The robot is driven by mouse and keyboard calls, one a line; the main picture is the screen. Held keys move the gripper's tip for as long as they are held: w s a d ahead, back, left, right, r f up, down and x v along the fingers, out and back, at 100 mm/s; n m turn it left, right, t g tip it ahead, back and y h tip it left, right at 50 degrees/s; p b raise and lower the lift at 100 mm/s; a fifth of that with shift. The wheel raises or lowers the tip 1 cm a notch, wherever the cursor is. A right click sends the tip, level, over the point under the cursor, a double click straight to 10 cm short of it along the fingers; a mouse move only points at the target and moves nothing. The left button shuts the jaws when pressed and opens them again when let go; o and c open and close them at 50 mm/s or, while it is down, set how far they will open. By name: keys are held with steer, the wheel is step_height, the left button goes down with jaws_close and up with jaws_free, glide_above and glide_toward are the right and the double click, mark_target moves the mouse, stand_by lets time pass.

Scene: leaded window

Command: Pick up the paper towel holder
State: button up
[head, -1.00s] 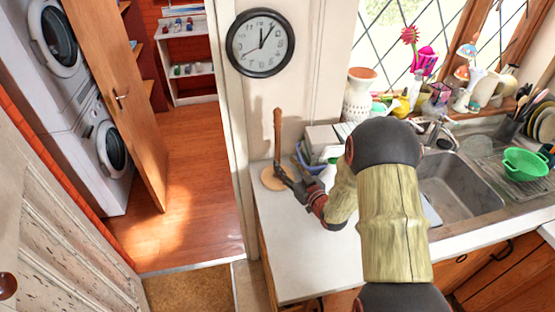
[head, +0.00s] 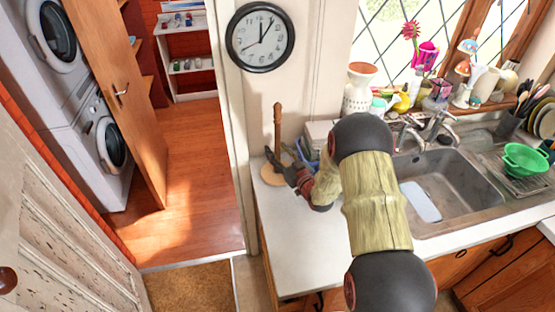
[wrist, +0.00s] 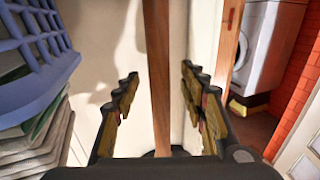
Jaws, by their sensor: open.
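The paper towel holder (head: 278,130) is a thin upright wooden rod on a round wooden base (head: 271,173), with no roll on it. It stands on the counter's left end by the wall. In the wrist view its rod (wrist: 158,75) runs upright between the two fingers of my gripper (wrist: 160,100). The fingers are open, one on each side, with a gap to the rod on both sides. In the head view my gripper (head: 277,160) is low on the rod, just above the base, and hides part of it. The rod's bottom is hidden in the wrist view.
A blue basket (wrist: 35,55) and stacked grey items (wrist: 35,135) stand close on the left in the wrist view. The wall is just behind the holder. The sink (head: 450,185) lies to the right. The counter's front left (head: 290,235) is clear.

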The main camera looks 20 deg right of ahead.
steer(key=shift+c, duration=0.4)
jaws_close()
stand_by(0.4)
steer(key=shift+r, duration=0.1)
